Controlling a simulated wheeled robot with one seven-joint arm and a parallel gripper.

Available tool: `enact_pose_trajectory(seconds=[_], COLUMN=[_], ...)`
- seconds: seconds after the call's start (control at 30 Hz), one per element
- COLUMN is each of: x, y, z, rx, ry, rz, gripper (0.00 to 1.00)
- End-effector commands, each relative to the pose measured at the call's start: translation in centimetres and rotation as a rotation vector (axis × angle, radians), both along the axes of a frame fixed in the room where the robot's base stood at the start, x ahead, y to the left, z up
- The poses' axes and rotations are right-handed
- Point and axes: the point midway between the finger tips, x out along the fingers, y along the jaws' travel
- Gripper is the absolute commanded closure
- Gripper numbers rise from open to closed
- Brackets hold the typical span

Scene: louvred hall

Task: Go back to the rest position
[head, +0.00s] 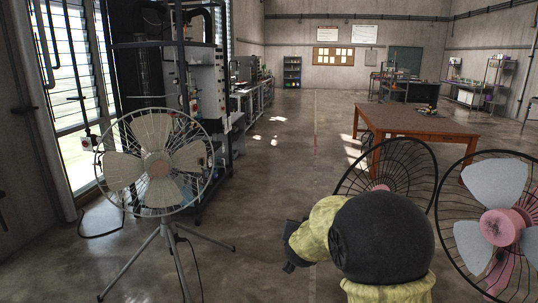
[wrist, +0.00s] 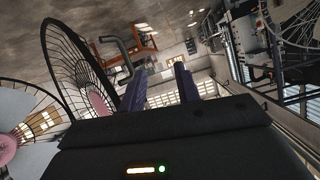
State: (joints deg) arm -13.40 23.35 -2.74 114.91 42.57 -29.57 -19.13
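My gripper (wrist: 160,72) shows in the wrist view as two dark purple fingers standing apart, with nothing between them. It is open and empty. In the head view my yellow and black arm is folded low, right of centre. A dark part at the arm's left end shows there, but the fingers cannot be made out. The wrist view is tilted, with the hall's floor at the top left.
A cream fan (head: 157,165) stands on a tripod at the left. A black-caged fan (head: 395,160) and a pink-hubbed fan (head: 500,225) stand close beside my arm at the right. A brown table (head: 420,121) stands beyond them. The middle floor is clear.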

Motion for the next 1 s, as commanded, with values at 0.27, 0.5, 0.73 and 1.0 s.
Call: enact_pose_trajectory(seconds=[0.27, 0.5, 0.73, 1.0], x=[-13.9, -27.0, -31.5, -31.4], y=[-1.2, -3.6, -4.7, -4.7], z=[-5.7, -9.4, -10.3, -10.3], rx=[0.032, 0.003, -0.019, -0.019], ry=[0.443, 0.812, 0.939, 0.937], rz=[0.234, 0.302, 0.306, 0.307], gripper=[0.68, 0.68, 0.68, 0.68])
